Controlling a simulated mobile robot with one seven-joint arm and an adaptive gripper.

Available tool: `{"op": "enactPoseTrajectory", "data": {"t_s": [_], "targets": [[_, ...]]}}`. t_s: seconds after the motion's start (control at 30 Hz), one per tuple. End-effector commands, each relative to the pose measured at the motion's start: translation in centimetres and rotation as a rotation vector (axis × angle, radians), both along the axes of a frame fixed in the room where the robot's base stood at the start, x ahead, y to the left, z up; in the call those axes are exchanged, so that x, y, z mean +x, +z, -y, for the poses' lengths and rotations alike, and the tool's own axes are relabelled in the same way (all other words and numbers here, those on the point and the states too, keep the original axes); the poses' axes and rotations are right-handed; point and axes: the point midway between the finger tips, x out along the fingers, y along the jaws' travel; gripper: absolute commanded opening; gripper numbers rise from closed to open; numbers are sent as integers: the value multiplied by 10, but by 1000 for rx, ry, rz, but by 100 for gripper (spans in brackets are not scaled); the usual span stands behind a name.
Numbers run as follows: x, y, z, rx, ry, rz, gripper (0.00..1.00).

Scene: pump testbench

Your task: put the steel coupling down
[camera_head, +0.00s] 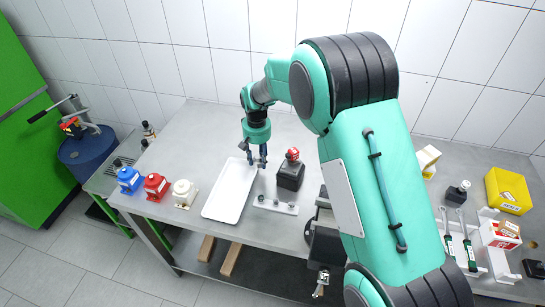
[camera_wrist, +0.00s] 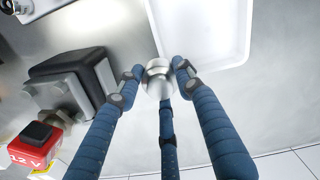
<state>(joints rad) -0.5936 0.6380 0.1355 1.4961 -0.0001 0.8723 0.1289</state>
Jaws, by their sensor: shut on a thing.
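The steel coupling (camera_wrist: 158,82) is a small silvery round part between my fingertips in the wrist view. My gripper (camera_wrist: 157,80), with blue fingers, is shut on it. In the head view my gripper (camera_head: 256,164) points down over the grey bench (camera_head: 305,222), close to the upper right edge of the white tray (camera_head: 229,191). The tray also shows at the top of the wrist view (camera_wrist: 205,35), its edge near the coupling. The coupling is too small to make out clearly in the head view. I cannot tell whether it touches the surface below.
A dark block (camera_head: 290,177) with a red 12 V battery (camera_head: 292,155) stands just right of my gripper. A light strip with several small metal parts (camera_head: 276,205) lies in front. Blue (camera_head: 129,179), red (camera_head: 156,186) and white (camera_head: 184,193) units stand left of the tray, whose middle looks empty.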

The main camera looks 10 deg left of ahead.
Motion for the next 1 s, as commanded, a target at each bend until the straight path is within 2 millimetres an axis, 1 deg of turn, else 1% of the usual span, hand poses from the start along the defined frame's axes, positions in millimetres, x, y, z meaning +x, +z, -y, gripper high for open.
{"op": "enactPoseTrajectory", "data": {"t_s": [0.03,0.27,0.37,0.47,0.57,0.67,1.0], "targets": [[0,7,-1,1,0,2,0],[1,8,-1,1,0,2,0],[1,12,-1,1,0,3,0],[1,21,-1,1,1,3,0],[1,36,-1,4,0,5,0],[1,57,-1,4,0,5,0],[0,144,-1,3,0,4,0]]}}
